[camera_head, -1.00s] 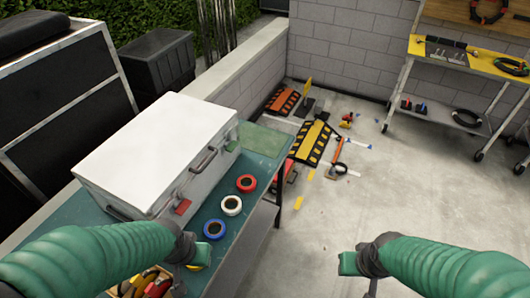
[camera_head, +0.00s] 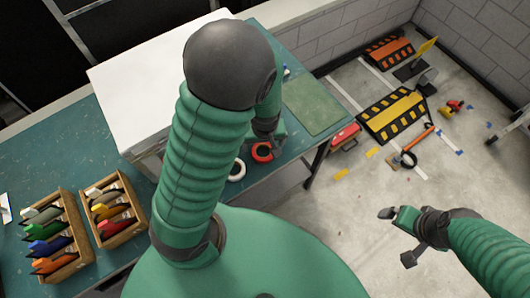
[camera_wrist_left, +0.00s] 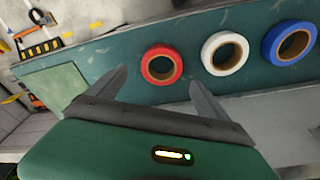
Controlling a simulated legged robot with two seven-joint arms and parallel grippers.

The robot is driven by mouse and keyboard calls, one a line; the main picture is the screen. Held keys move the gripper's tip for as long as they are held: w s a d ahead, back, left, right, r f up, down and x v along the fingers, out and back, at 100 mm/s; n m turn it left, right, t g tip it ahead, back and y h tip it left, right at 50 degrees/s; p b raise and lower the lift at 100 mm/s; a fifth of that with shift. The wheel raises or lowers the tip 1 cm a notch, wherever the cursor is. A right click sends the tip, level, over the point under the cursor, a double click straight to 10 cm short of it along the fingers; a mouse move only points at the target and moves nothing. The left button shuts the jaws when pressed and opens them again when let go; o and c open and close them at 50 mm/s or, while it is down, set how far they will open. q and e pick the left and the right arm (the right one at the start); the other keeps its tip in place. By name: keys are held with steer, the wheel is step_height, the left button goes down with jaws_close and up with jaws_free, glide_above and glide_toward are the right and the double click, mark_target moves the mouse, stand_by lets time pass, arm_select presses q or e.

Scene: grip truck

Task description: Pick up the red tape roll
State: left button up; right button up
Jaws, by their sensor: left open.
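The red tape roll (camera_head: 256,153) lies flat on the green table, partly covered by my left gripper (camera_head: 265,140) in the head view. In the left wrist view the red tape roll (camera_wrist_left: 148,60) lies just beyond the space between the two spread fingers of my left gripper (camera_wrist_left: 157,84). The fingers are open, with nothing held. My right gripper (camera_head: 399,236) is at the right over the floor, its fingers apart and empty.
A white roll (camera_wrist_left: 211,50) and a blue roll (camera_wrist_left: 270,48) lie beside the red one. A white case (camera_head: 130,80) stands behind on the table (camera_head: 60,150). Wooden boxes with coloured tools (camera_head: 70,270) are at left. The table's edge is close to the rolls.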

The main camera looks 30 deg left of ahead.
mark_target(263, 153)
arm_select(q)
steer(key=f, duration=0.3)
steer(key=a+f, duration=0.1)
steer(key=f, duration=0.1)
steer(key=shift+w+f, duration=0.1)
steer(key=shift+f, duration=0.1)
steer(key=shift+w+d+f, duration=0.15)
steer(key=shift+d, duration=0.25)
steer(key=shift+c, duration=0.2)
steer(key=shift+r, duration=0.2)
steer(key=shift+c, duration=1.2)
steer(key=shift+a, duration=0.15)
steer(key=c, duration=1.2)
